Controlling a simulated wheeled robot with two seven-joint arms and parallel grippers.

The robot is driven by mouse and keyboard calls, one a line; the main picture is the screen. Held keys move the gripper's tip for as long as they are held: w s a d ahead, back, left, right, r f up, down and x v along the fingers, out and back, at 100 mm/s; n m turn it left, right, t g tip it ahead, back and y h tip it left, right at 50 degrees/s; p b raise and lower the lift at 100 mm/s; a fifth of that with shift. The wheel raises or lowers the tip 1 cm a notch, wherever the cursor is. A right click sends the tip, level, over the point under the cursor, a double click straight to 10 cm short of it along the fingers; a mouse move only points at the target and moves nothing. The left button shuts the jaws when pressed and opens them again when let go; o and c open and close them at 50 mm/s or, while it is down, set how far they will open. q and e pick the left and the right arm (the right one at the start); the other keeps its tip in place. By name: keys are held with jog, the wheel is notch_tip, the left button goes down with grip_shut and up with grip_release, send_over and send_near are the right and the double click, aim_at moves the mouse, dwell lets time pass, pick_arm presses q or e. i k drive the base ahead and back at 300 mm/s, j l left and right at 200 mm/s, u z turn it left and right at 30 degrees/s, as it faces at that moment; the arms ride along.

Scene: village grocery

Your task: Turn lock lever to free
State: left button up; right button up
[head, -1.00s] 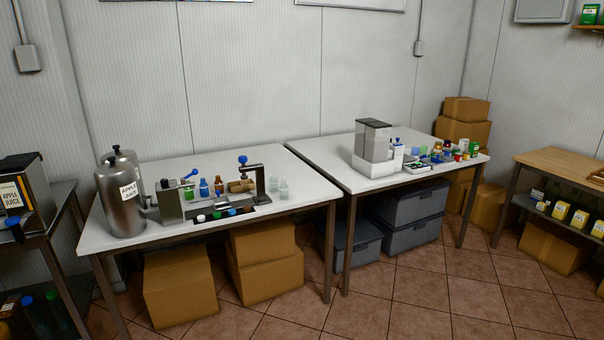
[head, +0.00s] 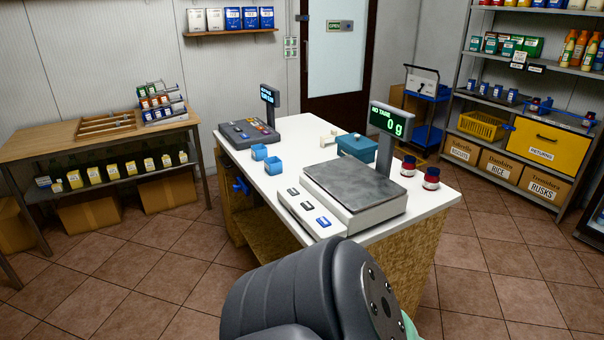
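I cannot tell for certain which part is the lock lever. A blue handle-like part (head: 241,187) sticks out low on the left side of the white-topped counter (head: 290,190). Small blue fittings (head: 540,106) also show above the yellow RETURNS drawer front (head: 536,152) on the right shelf. They are too small to tell how any lever is turned. Neither gripper is in view. Only a dark grey link of my own arm shows at the bottom middle, hiding part of the counter's near end.
A wooden table (head: 85,150) is at left. Tiled floor is clear on both sides.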

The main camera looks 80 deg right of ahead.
aim_at(242, 186)
jog(key=z, duration=2)
